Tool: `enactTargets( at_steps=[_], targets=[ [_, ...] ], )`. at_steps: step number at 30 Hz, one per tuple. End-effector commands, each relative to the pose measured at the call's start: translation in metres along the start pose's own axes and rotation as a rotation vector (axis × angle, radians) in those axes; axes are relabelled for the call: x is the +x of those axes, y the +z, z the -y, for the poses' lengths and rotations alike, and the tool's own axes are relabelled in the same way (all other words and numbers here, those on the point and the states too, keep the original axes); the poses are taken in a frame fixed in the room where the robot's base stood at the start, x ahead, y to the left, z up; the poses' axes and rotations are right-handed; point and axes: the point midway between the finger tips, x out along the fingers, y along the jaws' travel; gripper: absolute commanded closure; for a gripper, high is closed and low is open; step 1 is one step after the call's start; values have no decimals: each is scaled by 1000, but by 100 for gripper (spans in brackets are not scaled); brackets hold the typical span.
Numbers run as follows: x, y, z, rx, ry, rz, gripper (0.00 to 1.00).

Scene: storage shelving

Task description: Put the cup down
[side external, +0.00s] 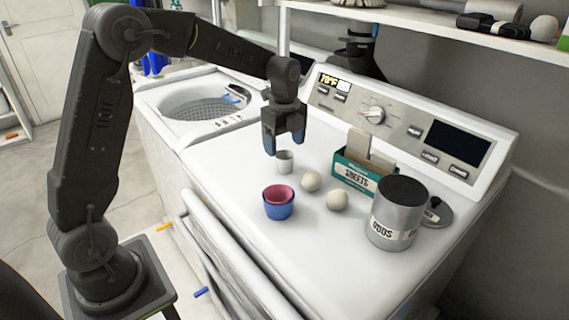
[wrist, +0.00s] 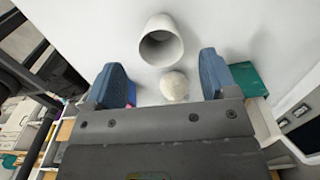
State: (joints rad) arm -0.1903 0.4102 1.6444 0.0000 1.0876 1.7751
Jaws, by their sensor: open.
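A pink cup (side external: 279,194) sits nested inside a blue cup (side external: 278,210) nearer the front edge. My gripper (side external: 284,147) is open and empty, pointing down just above and around the level behind the white cup's rim; the exact gap is hard to tell. Its two blue-grey fingers (wrist: 163,80) are spread apart in the wrist view.
Two pale balls (side external: 311,180) (side external: 337,200) lie right of the cups. A teal sheets box (side external: 362,177), a grey ODDS can (side external: 393,224) and a dark round lid (side external: 437,212) stand farther right. The control panel (side external: 400,130) rises behind. The front left of the top is clear.

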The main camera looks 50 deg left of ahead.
Motion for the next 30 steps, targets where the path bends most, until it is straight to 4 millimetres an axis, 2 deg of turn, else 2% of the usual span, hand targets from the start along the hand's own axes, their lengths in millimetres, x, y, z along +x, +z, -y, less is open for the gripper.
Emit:
enactTargets(
  at_steps=[8, 13, 18, 26, 30],
  targets=[
    [22, 0, 0, -1, 2, 0, 21],
    [48, 2, 1, -1, 3, -1, 21],
    [64, 2, 1, -2, 1, 1, 21],
    [65, 2, 1, -2, -2, 2, 22],
    [65, 2, 1, -2, -2, 2, 36]
  ],
)
